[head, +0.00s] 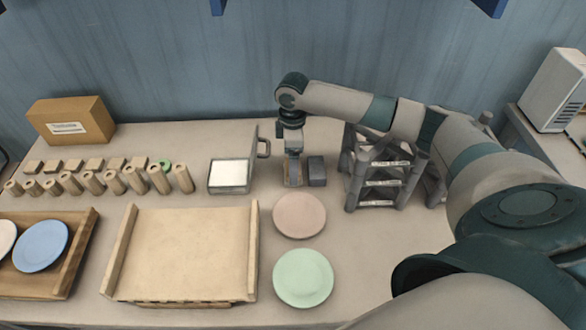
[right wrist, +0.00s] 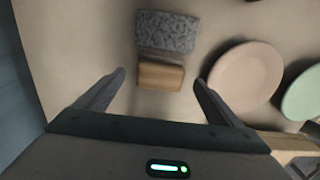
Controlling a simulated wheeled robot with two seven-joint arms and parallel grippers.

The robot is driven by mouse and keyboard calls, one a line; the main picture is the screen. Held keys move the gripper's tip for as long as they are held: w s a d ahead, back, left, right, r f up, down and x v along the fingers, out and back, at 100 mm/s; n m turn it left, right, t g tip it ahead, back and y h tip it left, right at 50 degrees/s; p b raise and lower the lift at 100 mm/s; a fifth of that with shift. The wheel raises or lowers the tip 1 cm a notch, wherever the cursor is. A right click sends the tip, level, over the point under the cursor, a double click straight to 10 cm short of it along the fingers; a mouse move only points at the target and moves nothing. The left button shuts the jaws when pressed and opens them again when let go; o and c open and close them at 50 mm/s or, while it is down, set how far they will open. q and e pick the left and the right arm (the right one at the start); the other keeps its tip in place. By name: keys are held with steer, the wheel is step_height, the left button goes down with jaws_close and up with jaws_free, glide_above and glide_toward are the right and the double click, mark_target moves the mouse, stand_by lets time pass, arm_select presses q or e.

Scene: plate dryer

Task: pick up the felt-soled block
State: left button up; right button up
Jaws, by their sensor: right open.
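A small tan wooden block (right wrist: 160,76) lies on the table between and just beyond the fingertips of my right gripper (right wrist: 160,78) in the right wrist view. The fingers are open, with a gap on either side of the block. A grey, rough-textured block (right wrist: 167,31) lies right beside it; it also shows in the head view (head: 317,171). The undersides of both blocks are hidden, so I cannot tell which has a felt sole. In the head view my right gripper (head: 293,180) points down over the tan block, largely covering it. My left gripper is not in view.
A pink plate (head: 299,215) and a green plate (head: 303,278) lie in front of the gripper. An open white-filled box (head: 230,175) stands to its left, a grey rack (head: 380,185) to its right. A wooden tray (head: 185,255) lies at front left.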

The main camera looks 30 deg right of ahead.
steer(key=shift+f+p, duration=0.3)
steer(key=shift+f, duration=1.15)
steer(key=c, duration=1.2)
steer(key=shift+r, duration=0.1)
step_height(320, 180, up, 9)
steer(key=b, duration=0.2)
steer(key=shift+b, duration=0.35)
steer(key=shift+r, duration=0.45)
